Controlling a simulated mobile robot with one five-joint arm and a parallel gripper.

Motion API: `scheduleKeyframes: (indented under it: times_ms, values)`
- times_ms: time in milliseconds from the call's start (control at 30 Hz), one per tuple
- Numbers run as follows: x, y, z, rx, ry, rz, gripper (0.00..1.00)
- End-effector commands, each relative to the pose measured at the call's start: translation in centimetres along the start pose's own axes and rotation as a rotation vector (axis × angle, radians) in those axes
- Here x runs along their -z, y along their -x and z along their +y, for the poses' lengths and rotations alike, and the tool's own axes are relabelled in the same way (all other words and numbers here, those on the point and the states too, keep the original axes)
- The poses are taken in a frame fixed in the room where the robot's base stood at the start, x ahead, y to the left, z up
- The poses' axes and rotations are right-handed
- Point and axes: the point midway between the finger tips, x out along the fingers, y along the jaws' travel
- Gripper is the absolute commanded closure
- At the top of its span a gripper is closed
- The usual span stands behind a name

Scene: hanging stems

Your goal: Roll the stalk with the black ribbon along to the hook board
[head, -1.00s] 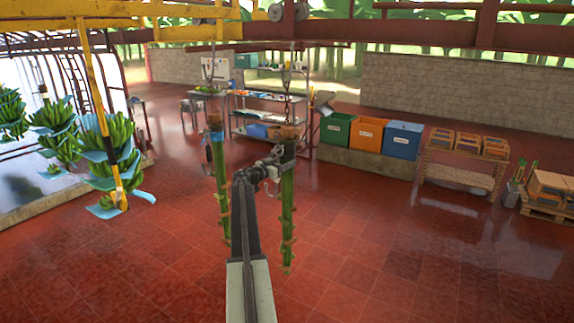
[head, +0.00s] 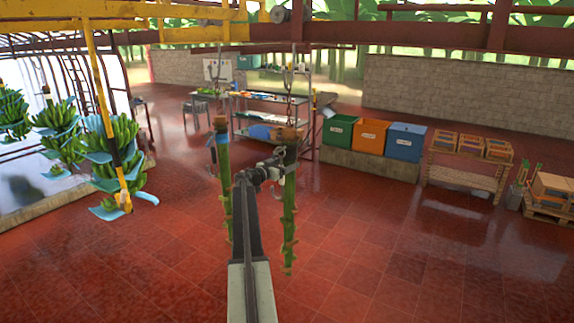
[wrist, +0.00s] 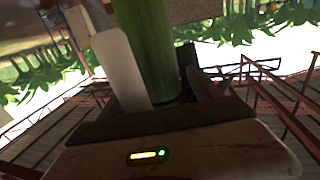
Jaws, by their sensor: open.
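Two green stalks hang from chains under the overhead rail. The left stalk (head: 224,185) has a dark or bluish band near its top. The right stalk (head: 289,205) has a brown top and small stubs. My gripper (head: 278,172) is at the right stalk's upper part. In the wrist view a green stalk (wrist: 150,45) stands between the open jaws (wrist: 155,85), one pale and one dark. I cannot tell if they touch it. A pale board (head: 217,69) stands at the back; I cannot tell whether it is the hook board.
Banana bunches (head: 115,150) hang at the left beside a yellow-black post. Behind the stalks is a metal shelf (head: 262,97). Green, orange and blue bins (head: 371,136), a crate rack (head: 465,163) and a loaded pallet (head: 548,203) stand right. The red floor (head: 400,240) is open.

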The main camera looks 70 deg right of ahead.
Motion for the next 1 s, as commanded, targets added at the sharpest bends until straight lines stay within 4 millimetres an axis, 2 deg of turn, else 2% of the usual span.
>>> scheduleKeyframes:
  times_ms: [167, 533, 1000]
  values:
    - [0.0, 0.9, 0.1, 0.001, 0.0, 0.0, 0.27]
    - [0.0, 7.4, 0.1, 0.0, 0.0, 0.0, 0.27]
    - [0.0, 7.6, 0.1, -0.003, 0.0, 0.0, 0.27]
